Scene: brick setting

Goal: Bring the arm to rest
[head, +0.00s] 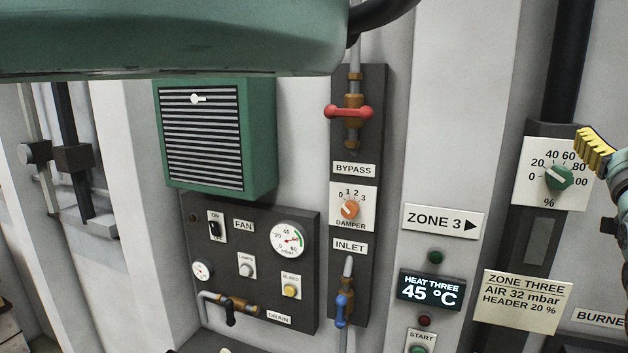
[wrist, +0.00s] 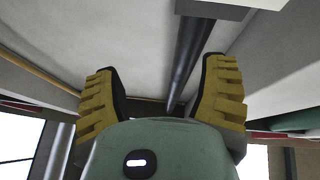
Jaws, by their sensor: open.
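My gripper shows in the wrist view (wrist: 165,95) with its two yellow ribbed fingers spread wide apart and nothing between them. In the head view one yellow finger of my gripper (head: 594,150) shows at the right edge, in front of or beside the green header knob (head: 559,177) on its white dial plate. I cannot tell whether the finger touches the plate. The rest of the gripper is cut off by the frame. In the wrist view the fingers point towards a pale wall and a dark pipe (wrist: 190,60).
A dark panel carries the red bypass valve (head: 348,112), the orange damper knob (head: 349,210) and the blue inlet valve (head: 343,309). A fan panel (head: 262,238) sits left of it, below a green louvred box (head: 270,140). A zone three sign (head: 521,301) hangs below the header dial.

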